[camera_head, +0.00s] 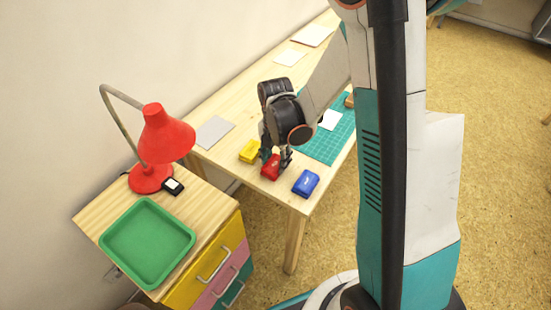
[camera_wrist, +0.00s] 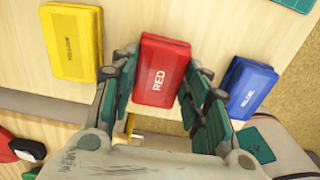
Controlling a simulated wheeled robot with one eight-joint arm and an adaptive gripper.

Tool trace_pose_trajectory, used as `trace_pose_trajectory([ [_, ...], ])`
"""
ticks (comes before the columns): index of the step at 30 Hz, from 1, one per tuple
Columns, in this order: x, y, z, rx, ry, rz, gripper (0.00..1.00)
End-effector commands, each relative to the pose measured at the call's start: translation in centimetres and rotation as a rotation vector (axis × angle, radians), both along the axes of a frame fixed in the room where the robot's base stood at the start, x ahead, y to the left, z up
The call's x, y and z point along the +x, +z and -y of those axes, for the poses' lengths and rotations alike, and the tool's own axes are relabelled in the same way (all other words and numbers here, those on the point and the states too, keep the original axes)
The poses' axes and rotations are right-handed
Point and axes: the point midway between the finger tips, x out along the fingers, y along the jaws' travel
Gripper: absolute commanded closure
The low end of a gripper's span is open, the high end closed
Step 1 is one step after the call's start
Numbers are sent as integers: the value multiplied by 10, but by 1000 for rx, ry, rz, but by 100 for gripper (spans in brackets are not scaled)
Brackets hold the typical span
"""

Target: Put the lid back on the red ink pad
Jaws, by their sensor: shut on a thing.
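The red lid (camera_wrist: 160,78), lettered "RED", lies between the two fingers of my gripper (camera_wrist: 160,66) in the wrist view, with a finger against each side. In the head view my gripper (camera_head: 274,158) points down over the red lid (camera_head: 270,168) near the table's front corner. The gripper is shut on the lid. The lid looks close to level and low over the tabletop. The red pad's base cannot be told apart from the lid, and I cannot tell whether the lid is seated on it.
A yellow ink pad (camera_head: 249,151) is left of the red one, and a blue ink pad (camera_head: 306,183) is right of it near the edge. A green cutting mat (camera_head: 322,150) lies behind. A lower cabinet with a green tray (camera_head: 147,266) and red lamp (camera_head: 165,140) stands at left.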

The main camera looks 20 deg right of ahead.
Motion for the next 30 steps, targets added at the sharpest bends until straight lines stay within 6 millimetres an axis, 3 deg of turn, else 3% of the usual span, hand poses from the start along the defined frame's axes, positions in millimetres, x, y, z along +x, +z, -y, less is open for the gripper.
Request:
trace_pose_trajectory([
  [29, 0, -1, 0, 0, 0, 0, 70],
  [30, 0, -1, 0, 0, 0, 0, 53],
])
